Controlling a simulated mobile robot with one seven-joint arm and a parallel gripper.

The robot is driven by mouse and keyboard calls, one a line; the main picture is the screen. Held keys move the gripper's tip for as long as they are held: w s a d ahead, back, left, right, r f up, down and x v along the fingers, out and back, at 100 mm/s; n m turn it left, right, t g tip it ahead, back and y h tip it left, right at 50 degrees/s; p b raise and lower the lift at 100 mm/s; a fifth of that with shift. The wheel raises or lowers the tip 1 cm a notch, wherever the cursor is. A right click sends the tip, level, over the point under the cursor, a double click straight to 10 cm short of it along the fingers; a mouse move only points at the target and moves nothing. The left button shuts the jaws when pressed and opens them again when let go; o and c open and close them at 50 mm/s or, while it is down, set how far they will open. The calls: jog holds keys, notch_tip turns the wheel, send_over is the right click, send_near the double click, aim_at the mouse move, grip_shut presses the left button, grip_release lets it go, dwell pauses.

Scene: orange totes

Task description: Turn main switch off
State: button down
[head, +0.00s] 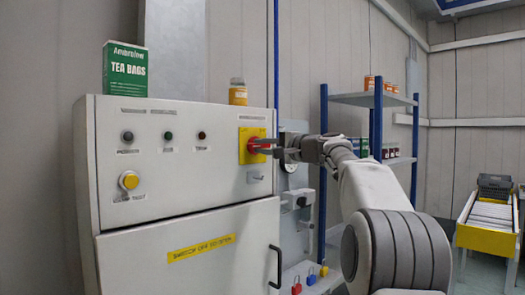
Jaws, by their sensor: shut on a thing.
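The main switch is a red rotary handle (259,145) on a yellow plate (247,157), at the right of the control cabinet's upper panel (215,180). My gripper (268,147) reaches in from the right and its fingers are closed on the red handle. The fingers and their own shape partly hide the handle, so its exact angle cannot be told.
A green tea box (125,70) and a small orange-labelled jar (238,93) stand on the cabinet top. The cabinet door has a black handle (279,265). A blue-framed shelf (375,100) with jars stands behind my arm. A roller conveyor (488,213) is at the far right.

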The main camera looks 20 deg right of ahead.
dwell(0.4)
jog(key=c, duration=0.8)
grip_release()
jog(key=b+v, duration=0.1)
jog(key=v, duration=1.6)
jog(key=shift+s+b, duration=0.2)
jog(key=shift+b, duration=0.15)
